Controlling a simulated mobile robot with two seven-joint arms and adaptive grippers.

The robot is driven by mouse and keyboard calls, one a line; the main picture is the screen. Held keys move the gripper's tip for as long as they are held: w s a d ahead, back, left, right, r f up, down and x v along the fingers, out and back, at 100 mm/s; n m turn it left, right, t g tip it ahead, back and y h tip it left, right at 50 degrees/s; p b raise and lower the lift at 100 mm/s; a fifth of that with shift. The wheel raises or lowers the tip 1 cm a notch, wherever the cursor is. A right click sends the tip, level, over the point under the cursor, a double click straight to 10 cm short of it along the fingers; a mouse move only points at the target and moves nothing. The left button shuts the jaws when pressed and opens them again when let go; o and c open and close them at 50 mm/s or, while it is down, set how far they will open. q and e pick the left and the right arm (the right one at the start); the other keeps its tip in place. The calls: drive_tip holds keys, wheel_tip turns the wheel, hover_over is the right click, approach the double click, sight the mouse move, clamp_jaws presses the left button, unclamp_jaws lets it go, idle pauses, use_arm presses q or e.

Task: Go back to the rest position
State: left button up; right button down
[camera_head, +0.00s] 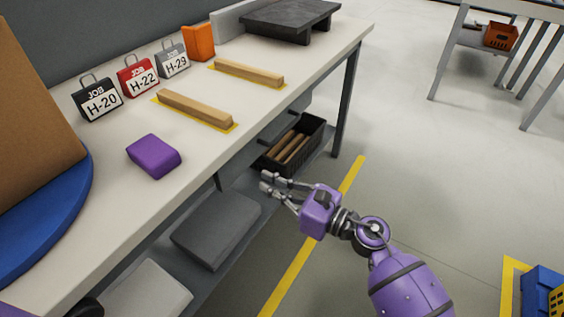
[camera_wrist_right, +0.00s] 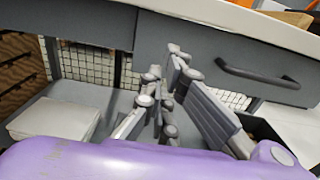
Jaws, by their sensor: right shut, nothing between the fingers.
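My right gripper (camera_head: 268,184) is purple and grey and hangs in the air in front of the bench edge, below the height of the table top. It is shut and empty. In the right wrist view, its fingers (camera_wrist_right: 165,100) point towards a grey drawer front with a dark handle (camera_wrist_right: 258,75). It is apart from everything on the bench (camera_head: 218,133). My left gripper does not show.
The bench top holds a purple block (camera_head: 153,156), two wooden strips (camera_head: 196,109) (camera_head: 249,73) on yellow marks, and three job tags (camera_head: 136,76). A black bin (camera_head: 311,140) of wood sits on the lower shelf.

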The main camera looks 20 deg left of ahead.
drive_tip(key=shift+v, duration=2.55)
